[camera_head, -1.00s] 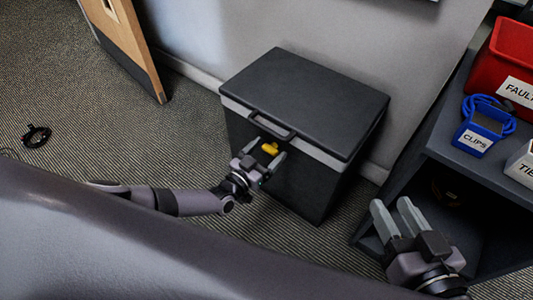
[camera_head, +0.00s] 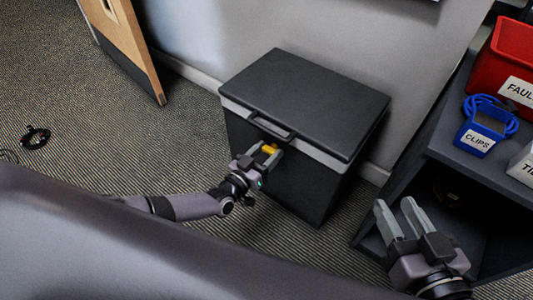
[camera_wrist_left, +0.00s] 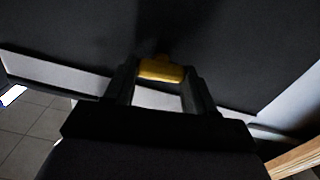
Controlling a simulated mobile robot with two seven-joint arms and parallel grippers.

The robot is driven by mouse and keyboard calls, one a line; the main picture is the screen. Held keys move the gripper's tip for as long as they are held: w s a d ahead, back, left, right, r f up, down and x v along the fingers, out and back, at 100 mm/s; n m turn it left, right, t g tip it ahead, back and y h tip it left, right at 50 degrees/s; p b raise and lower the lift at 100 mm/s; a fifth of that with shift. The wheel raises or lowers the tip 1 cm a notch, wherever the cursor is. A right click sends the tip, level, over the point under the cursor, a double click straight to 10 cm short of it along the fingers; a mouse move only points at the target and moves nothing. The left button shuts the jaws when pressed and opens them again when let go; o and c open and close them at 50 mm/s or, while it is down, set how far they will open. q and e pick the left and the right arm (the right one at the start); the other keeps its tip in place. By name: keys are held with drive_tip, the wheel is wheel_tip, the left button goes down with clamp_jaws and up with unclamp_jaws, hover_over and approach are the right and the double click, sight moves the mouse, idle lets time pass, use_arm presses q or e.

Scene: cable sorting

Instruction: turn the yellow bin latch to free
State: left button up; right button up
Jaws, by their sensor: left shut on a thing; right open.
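The yellow latch (camera_head: 268,149) is on the front of the dark bin (camera_head: 305,175), just below its light grey rim band and by the lid handle. My left gripper (camera_head: 263,154) is at the bin's front, shut on the latch. The left wrist view shows the yellow latch (camera_wrist_left: 161,70) between the fingertips of the left gripper (camera_wrist_left: 160,86). In the head view the fingers partly cover the latch. The bin lid (camera_head: 305,95) is down. My right gripper (camera_head: 400,217) is open and empty, in front of the shelf unit at the right.
A dark shelf unit (camera_head: 475,172) stands at the right, carrying a red bin (camera_head: 510,55), a blue clips holder (camera_head: 480,135) with a blue cable, and a white box (camera_head: 524,162). A black cable (camera_head: 35,138) lies on the carpet at the left. A wooden panel (camera_head: 130,45) stands behind.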

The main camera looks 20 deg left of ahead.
use_arm(q)
drive_tip(key=n, duration=0.3)
drive_tip(key=shift+a+f, duration=0.1)
drive_tip(key=shift+f, duration=0.05)
drive_tip(key=n, duration=0.3)
drive_tip(key=shift+n, duration=0.4)
drive_tip(key=n, duration=0.4)
drive_tip(key=shift+n, duration=0.3)
drive_tip(key=n, duration=0.4)
drive_tip(key=shift+f+n, duration=0.15)
drive_tip(key=shift+n, duration=0.15)
use_arm(e)
drive_tip(key=shift+s+d, duration=0.2)
drive_tip(key=shift+d, duration=0.05)
use_arm(q)
drive_tip(key=o, duration=1)
drive_tip(key=shift+o, duration=0.2)
